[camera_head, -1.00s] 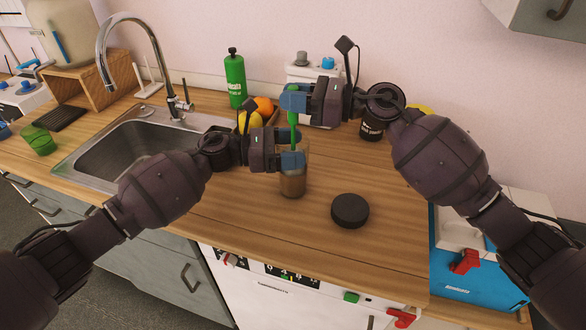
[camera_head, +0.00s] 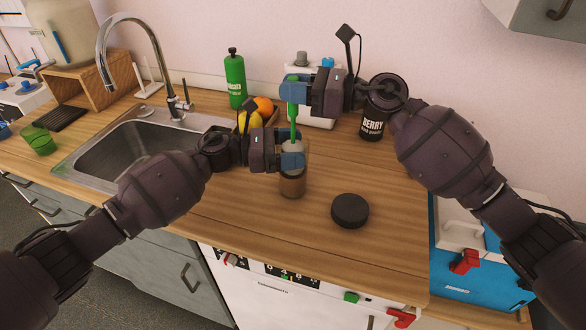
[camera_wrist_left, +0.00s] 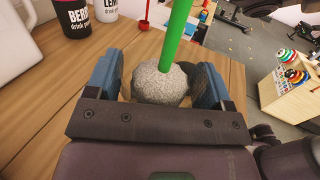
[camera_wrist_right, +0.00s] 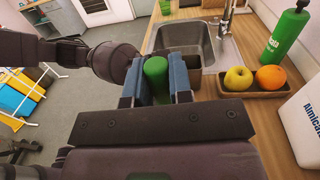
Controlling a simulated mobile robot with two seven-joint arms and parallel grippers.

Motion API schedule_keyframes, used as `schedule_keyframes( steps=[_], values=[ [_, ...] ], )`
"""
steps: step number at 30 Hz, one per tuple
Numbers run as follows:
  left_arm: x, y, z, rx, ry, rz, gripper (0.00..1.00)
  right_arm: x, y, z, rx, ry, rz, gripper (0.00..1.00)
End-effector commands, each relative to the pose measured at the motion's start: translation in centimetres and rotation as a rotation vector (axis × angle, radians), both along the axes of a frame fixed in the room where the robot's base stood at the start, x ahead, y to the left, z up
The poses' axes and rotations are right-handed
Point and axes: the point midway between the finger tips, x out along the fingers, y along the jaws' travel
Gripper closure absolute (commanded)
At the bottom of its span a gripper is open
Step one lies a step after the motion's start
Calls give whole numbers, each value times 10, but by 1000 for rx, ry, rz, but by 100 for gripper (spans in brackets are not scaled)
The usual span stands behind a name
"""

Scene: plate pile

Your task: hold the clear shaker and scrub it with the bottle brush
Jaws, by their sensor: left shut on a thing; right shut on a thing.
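The clear shaker (camera_head: 292,186) stands upright on the wooden counter, with brownish contents showing low in it. My left gripper (camera_head: 291,160) is shut on its upper part. The bottle brush has a green handle (camera_head: 293,122) and a grey, speckled round head (camera_wrist_left: 160,84). My right gripper (camera_head: 293,92) is shut on the top of the green handle, above the shaker; the handle also shows between its fingers in the right wrist view (camera_wrist_right: 156,68). The brush head is at the shaker's mouth, between my left fingers. The shaker's wall is hard to see in the left wrist view.
A black round lid (camera_head: 350,211) lies on the counter (camera_head: 240,225) right of the shaker. A black berry tub (camera_head: 372,122), green bottle (camera_head: 235,80), fruit tray (camera_wrist_right: 259,92) and white container (camera_wrist_right: 306,120) stand behind. The sink (camera_head: 125,150) is left.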

Motion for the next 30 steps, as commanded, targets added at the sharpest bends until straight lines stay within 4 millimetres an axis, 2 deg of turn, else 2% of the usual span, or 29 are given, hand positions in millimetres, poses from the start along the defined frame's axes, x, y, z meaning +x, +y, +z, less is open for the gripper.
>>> schedule_keyframes(
  steps=[15, 26, 30],
  values=[
    [0, 0, 0, 0, 0, -1, 52, 0, 0, -37, -2, 2, 0, 100],
    [0, 0, 0, 0, 0, 0, 52, 0, 0, -39, -1, 0, 0, 100],
    [0, 0, 0, 0, 0, 0, 52, 0, 0, -34, -1, -2, 0, 100]
  ],
)
